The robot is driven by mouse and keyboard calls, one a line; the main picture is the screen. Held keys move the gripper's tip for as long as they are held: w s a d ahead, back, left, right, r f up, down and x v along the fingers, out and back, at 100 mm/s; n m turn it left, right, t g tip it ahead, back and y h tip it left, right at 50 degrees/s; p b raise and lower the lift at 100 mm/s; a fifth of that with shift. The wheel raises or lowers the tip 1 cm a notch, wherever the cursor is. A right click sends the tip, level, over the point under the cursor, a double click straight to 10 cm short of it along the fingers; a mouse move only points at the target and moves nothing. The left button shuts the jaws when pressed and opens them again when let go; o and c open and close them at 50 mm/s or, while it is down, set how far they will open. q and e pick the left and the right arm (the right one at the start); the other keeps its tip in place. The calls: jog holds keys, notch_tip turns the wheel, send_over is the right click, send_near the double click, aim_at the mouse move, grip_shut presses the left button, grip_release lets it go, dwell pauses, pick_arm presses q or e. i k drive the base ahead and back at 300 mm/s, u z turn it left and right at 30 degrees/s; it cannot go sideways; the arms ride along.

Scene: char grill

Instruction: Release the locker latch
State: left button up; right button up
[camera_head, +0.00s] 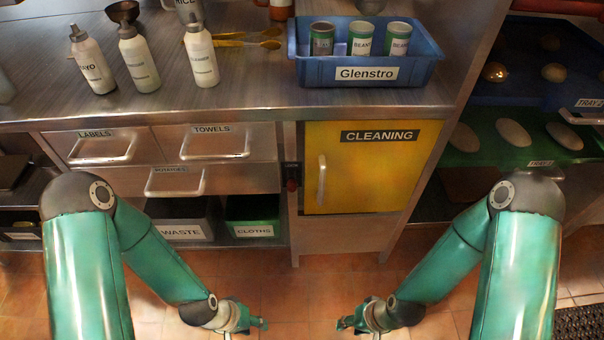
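The yellow locker door (375,175), labelled CLEANING, is set under the counter and looks shut. It has a pale vertical handle (321,182) near its left edge. A small dark and red piece (291,178), which looks like the latch, sits on the frame just left of the door. My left gripper (262,323) is low over the floor, below and left of the door. My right gripper (342,324) is low over the floor, below the door. Both are apart from the locker and hold nothing that I can see. Their fingers are too small to tell open from shut.
Drawers (210,142) with handles are left of the locker, above the WASTE bin (185,229) and CLOTHS bin (254,230). The counter holds white bottles (93,62) and a blue tray (435,70) of cans. Tray shelves (465,138) stand right. The floor before the locker is clear.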

aim_at(292, 184)
jog(key=u, duration=0.1)
jog(key=k, duration=1.35)
jog(key=z, duration=0.1)
jog(key=i, duration=0.5)
jog(key=z, duration=0.65)
jog(key=i, duration=1.35)
jog(key=u, duration=0.8)
